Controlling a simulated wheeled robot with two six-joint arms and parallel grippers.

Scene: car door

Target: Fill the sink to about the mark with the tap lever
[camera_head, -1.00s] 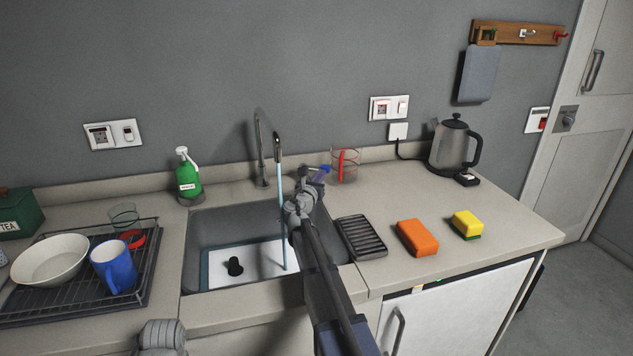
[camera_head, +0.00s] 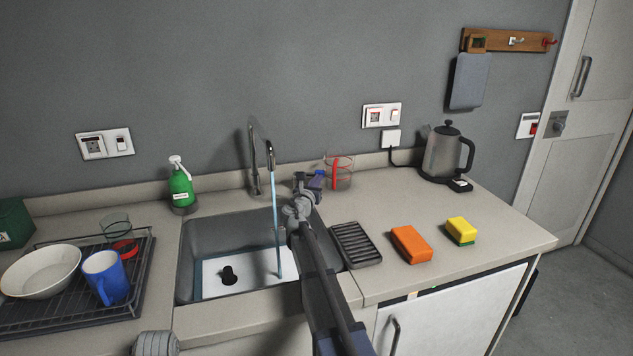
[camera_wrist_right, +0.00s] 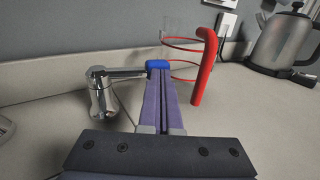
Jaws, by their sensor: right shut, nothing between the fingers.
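The sink (camera_head: 198,239) is set in the counter, with a black plug-like piece (camera_head: 229,275) over its pale floor. The chrome tap (camera_head: 254,160) stands behind it, and a pale blue stream of water (camera_head: 275,220) falls from the spout into the basin. I cannot make out the fill mark or the exact water level. The tap lever's chrome body (camera_wrist_right: 103,95) has an arm running right to a blue tip (camera_wrist_right: 158,64). My right gripper (camera_head: 309,184) is shut and empty, its fingertips (camera_wrist_right: 160,76) at the blue tip; touching or just short, I cannot tell.
A clear jug with a red handle (camera_wrist_right: 205,65) stands close behind the lever tip. A ribbed dark tray (camera_head: 356,244), orange sponge (camera_head: 411,244), yellow sponge (camera_head: 461,231) and kettle (camera_head: 444,155) are to the right. A soap bottle (camera_head: 180,187) and dish rack (camera_head: 140,275) are left.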

